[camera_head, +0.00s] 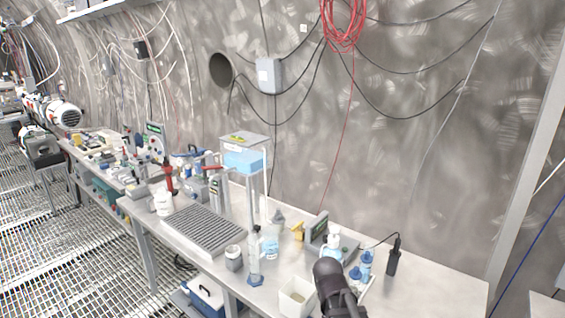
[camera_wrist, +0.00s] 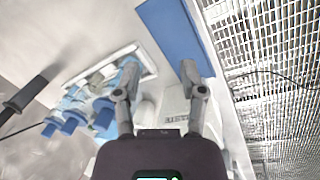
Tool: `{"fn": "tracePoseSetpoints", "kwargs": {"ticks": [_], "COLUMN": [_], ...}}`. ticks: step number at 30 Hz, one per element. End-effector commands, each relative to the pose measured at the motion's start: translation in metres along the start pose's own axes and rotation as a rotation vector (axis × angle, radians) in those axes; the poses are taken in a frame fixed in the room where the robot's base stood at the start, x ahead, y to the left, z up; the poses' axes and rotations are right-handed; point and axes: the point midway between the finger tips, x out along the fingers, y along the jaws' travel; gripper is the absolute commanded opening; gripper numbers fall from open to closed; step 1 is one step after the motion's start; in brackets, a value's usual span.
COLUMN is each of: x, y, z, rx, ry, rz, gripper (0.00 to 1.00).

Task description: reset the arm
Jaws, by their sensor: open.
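My gripper (camera_wrist: 160,68) is open in the wrist view, its two fingers apart with nothing clearly held between them. It hangs over a pale table surface. In the head view my dark arm (camera_head: 335,285) rises at the bottom, in front of the table's right part, and I cannot make out the fingertips there.
Blue-capped bottles (camera_wrist: 75,120) in a pale tray lie left of the fingers; a long blue strip (camera_wrist: 172,35) lies beyond. A white square container (camera_head: 297,297), a cylinder (camera_head: 255,262) and a black handheld device (camera_head: 393,258) stand near my arm. The table's right end is clear.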

Motion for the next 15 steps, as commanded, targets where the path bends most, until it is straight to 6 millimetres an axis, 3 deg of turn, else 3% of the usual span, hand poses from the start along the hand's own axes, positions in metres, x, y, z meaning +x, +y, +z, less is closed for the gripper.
{"fn": "tracePoseSetpoints", "kwargs": {"ticks": [1, 6, 15], "x": [0.004, 0.009, 0.01], "y": [0.003, 0.006, 0.006], "z": [0.013, 0.035, 0.043], "rx": [0.081, 0.297, 0.412], "ry": [0.002, 0.004, 0.001], "rz": [-0.037, -0.138, -0.193], "gripper": [0.53, 0.53, 0.53]}}
